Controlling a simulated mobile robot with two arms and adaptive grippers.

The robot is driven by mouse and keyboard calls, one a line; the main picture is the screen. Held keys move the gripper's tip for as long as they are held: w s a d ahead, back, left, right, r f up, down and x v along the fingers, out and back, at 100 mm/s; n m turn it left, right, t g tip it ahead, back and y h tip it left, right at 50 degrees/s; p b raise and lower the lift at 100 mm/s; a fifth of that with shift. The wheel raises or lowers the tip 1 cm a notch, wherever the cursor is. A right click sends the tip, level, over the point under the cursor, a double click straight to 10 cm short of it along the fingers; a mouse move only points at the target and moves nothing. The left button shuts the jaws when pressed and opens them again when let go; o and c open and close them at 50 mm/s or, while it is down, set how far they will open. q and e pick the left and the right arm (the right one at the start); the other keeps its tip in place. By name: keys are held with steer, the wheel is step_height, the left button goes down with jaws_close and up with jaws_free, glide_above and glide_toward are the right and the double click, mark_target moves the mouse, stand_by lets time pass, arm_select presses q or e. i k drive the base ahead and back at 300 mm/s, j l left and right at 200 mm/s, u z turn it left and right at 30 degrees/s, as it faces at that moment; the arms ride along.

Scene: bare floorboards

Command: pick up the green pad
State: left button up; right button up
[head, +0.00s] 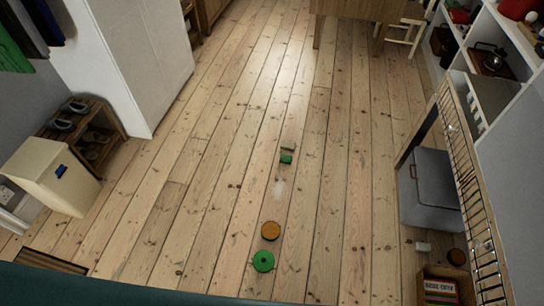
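A round green disc (263,261) lies flat on the floorboards near the bottom middle of the head view. It has a small dark spot at its centre. A smaller green block (286,159) lies farther off on the floor, beside a small pale brownish piece (288,149). I cannot tell for sure which of the two green things is the pad. Neither of my grippers is in view.
An orange-brown round disc (271,231) lies just beyond the green disc. A grey box (430,190) and a carton (446,288) stand on the right. A cream bin (50,177) and shoe rack (92,135) stand on the left. The middle floor is mostly clear.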

mark_target(284, 159)
steer(key=j+u, duration=0.15)
steer(key=j, duration=0.2)
steer(key=i+j+u, duration=0.2)
steer(key=j+u, duration=0.15)
steer(key=j, duration=0.3)
steer(key=i+j+u, duration=0.3)
steer(key=i+j, duration=0.75)
steer(key=i, duration=0.15)
